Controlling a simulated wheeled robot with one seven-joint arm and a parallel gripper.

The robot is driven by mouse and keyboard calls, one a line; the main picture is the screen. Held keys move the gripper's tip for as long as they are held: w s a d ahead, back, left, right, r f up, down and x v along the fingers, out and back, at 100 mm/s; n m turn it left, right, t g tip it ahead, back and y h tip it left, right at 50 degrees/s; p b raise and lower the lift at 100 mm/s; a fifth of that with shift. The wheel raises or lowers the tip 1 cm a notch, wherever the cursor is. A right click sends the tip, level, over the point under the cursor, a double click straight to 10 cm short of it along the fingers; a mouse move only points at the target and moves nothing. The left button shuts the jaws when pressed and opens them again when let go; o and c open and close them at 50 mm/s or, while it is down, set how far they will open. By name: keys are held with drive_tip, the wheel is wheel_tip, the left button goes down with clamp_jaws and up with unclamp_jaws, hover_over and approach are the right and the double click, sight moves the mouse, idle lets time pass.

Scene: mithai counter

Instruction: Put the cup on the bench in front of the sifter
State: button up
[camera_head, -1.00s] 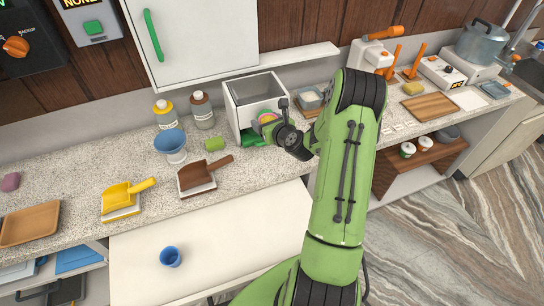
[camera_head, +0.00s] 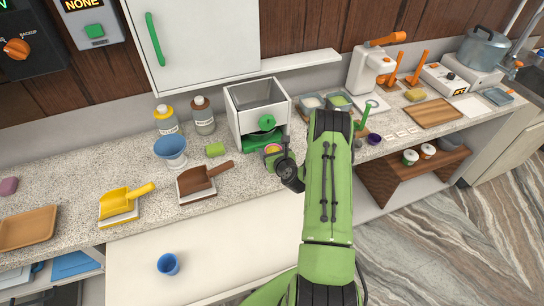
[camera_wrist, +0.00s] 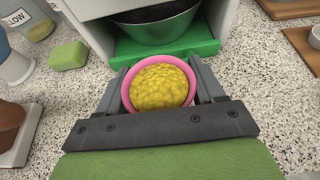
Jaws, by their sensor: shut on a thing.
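The cup (camera_wrist: 161,88) has a pink rim and is full of yellow, lumpy stuff. My gripper (camera_wrist: 161,80) is shut on it, one grey finger on each side, and the cup looks upright. In the head view the cup (camera_head: 272,149) shows small beside my gripper (camera_head: 277,158), partly hidden by it. The sifter (camera_head: 258,108) is a white box with an open top, a green knob and a green base. The cup is just in front of that base. I cannot tell if the cup touches the bench.
The speckled bench (camera_head: 240,182) is clear just in front of the sifter. A green block (camera_head: 215,150), a blue funnel-shaped thing (camera_head: 171,148) and a brown scoop (camera_head: 200,177) stand to the left. A blue cup (camera_head: 168,264) stands on the lower white surface.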

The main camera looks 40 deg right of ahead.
drive_tip(key=shift+f, duration=0.95)
drive_tip(key=shift+f, duration=0.15)
drive_tip(key=o, duration=1.1)
